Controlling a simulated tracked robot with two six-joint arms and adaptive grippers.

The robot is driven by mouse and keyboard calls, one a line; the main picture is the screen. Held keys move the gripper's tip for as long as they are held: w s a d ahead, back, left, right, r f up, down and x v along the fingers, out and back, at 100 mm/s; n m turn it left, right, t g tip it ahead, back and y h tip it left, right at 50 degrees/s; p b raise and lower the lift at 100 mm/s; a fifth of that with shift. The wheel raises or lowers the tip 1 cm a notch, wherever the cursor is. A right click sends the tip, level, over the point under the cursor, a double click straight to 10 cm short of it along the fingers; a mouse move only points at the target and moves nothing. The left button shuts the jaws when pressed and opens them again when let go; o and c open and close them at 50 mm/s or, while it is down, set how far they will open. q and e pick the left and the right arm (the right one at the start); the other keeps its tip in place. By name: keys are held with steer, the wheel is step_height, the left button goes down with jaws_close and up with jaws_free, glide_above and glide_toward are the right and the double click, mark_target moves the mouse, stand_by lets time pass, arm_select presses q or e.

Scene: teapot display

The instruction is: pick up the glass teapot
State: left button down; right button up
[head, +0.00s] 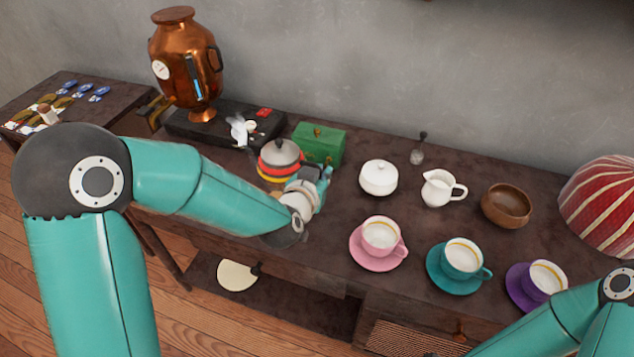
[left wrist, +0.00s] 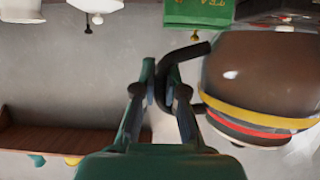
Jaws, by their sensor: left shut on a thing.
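The glass teapot (head: 279,158) has a grey lid and red and yellow bands. It stands out left of the table's middle in the head view, partly hidden by my left gripper (head: 308,190). In the left wrist view the teapot (left wrist: 255,75) fills the right side, with brown contents above the yellow and red bands. My left gripper (left wrist: 161,85) is shut on the teapot's dark curved handle (left wrist: 188,52). I cannot tell whether the teapot's base touches the table. My right arm shows at the lower right of the head view, but its gripper is out of view.
A green box (head: 320,145) is close behind the teapot, and a black tray (head: 225,125) and copper samovar (head: 187,65) are to its left. A white sugar bowl (head: 378,178), creamer (head: 441,188) and pink cup (head: 381,236) stand to the right.

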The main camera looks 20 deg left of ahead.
arm_select(q)
step_height(320, 180, up, 10)
steer(key=p, duration=0.2)
stand_by(0.5)
steer(key=shift+r, duration=0.2)
steer(key=shift+f, duration=0.1)
stand_by(0.6)
